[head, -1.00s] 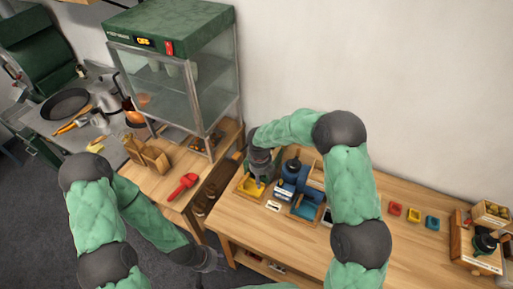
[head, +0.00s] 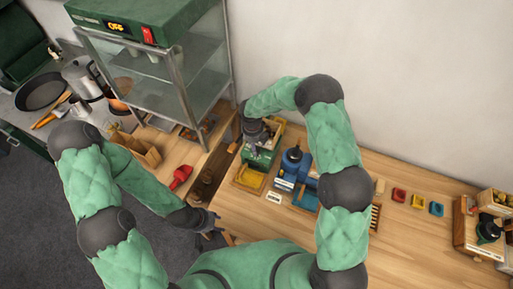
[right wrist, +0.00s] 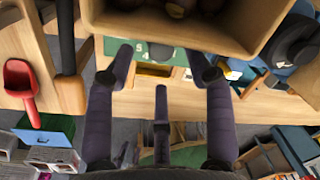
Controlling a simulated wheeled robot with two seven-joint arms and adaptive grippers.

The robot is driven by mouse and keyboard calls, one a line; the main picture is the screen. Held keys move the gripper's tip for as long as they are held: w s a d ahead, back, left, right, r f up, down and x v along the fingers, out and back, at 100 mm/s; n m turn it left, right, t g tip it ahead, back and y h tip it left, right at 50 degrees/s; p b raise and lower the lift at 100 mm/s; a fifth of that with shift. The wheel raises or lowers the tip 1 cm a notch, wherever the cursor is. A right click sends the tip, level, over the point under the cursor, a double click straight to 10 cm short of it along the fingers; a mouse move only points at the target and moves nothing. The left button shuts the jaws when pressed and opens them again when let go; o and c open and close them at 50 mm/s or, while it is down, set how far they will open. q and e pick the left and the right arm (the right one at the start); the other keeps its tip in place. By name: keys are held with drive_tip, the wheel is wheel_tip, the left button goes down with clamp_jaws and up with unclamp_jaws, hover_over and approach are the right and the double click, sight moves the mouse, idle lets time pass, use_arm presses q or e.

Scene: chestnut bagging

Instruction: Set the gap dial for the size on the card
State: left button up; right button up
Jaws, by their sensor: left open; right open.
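A green machine (head: 267,157) with a wooden hopper stands on the table behind a yellow tray (head: 250,179). In the right wrist view, a dark round knob (right wrist: 161,51) sits on its green front (right wrist: 184,58), below the hopper. I cannot read its setting. My right gripper (head: 257,142) is at the machine; in its wrist view the open fingers (right wrist: 162,62) are spread either side of the knob, with no clear contact. A small white card (head: 274,198) lies in front; its writing is too small to read. My left gripper (head: 207,218) is open near the table's left edge.
A blue machine (head: 292,165) stands just right of the green one. A red scoop (head: 181,177) lies on the left table beside a glass cabinet (head: 150,75). Red, yellow and blue pieces lie farther right. The table between is mostly clear.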

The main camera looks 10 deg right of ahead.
sight(257, 149)
wheel_tip(257, 149, down, 3)
drive_tip(key=shift+s+d+f, duration=0.1)
drive_tip(key=shift+s+d, duration=0.05)
drive_tip(key=shift+f, duration=0.4)
clamp_jaws()
